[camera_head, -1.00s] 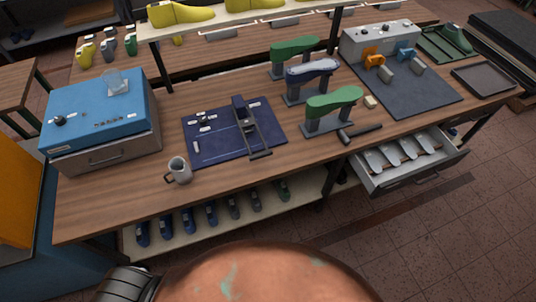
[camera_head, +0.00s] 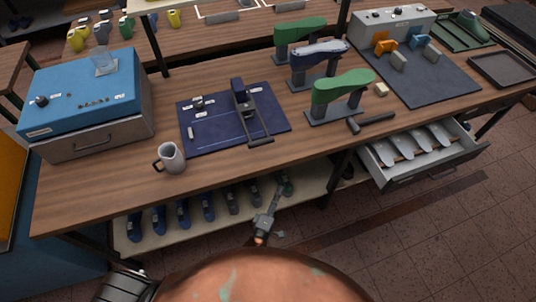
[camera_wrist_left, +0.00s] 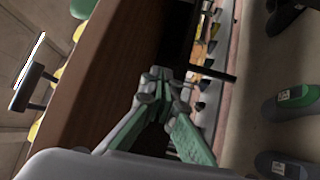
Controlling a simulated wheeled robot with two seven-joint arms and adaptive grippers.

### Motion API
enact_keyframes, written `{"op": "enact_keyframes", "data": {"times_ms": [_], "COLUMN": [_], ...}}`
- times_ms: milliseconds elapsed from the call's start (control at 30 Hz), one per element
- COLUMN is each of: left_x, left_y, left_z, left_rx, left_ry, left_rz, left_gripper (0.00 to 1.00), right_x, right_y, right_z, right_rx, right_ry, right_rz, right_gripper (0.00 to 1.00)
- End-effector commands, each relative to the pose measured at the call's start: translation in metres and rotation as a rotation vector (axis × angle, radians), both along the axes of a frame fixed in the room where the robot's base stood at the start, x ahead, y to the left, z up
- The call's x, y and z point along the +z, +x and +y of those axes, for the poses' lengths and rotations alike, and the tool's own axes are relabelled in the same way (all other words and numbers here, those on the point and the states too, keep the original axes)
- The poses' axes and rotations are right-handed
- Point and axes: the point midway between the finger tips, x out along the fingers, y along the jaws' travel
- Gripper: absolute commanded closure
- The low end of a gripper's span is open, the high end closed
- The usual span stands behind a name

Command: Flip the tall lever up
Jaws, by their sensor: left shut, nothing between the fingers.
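The navy panel (camera_head: 210,145) lies on the wooden bench. Its largest lever (camera_head: 257,123), a dark grey two-armed frame with a crossbar handle, lies low, its handle pointing to the bench's front edge. I take this as the tall lever. Small fittings with white labels sit to its left on the panel. My left gripper (camera_head: 276,200) is in front of the bench edge, below and apart from the lever. In the left wrist view, its green-padded fingers (camera_wrist_left: 158,76) are shut and empty beside the brown bench edge; the lever is not clearly seen there. My right gripper is not in view.
A grey mug (camera_head: 172,158) stands left of the panel near the front edge. A blue box (camera_head: 85,92) is further left. Green and blue lasts on stands (camera_head: 341,90) and a dark hammer-like tool (camera_head: 372,122) are right. An open drawer (camera_head: 425,165) juts out; shoes line a shelf below.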

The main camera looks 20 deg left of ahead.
Motion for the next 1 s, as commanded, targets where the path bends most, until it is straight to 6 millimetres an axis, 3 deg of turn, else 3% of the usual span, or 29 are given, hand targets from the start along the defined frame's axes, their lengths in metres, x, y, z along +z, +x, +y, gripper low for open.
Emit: {"op": "enact_keyframes", "data": {"times_ms": [33,133,200,300,400,600,1000], "left_x": [0.033,0.095,0.121,0.143,0.155,0.161,0.163], "left_y": [0.009,0.012,0.01,0.003,-0.005,-0.02,-0.023], "left_z": [-0.009,-0.013,-0.01,-0.004,0.003,0.012,0.014], "left_rx": [0.012,0.022,0.032,0.051,0.068,0.099,0.105], "left_ry": [-0.173,-0.497,-0.671,-0.892,-1.097,-1.392,-1.442], "left_rz": [-0.087,-0.22,-0.286,-0.368,-0.438,-0.531,-0.549], "left_gripper": [1.0,1.0,1.0,1.0,1.0,1.0,1.0], "right_x": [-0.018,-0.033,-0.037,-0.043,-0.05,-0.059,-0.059], "right_y": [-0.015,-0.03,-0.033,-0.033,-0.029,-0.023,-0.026], "right_z": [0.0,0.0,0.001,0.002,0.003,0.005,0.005], "right_rx": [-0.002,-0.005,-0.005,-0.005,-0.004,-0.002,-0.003], "right_ry": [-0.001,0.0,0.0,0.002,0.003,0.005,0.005], "right_rz": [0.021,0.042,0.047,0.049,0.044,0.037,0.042], "right_gripper": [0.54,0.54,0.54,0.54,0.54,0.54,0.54]}}
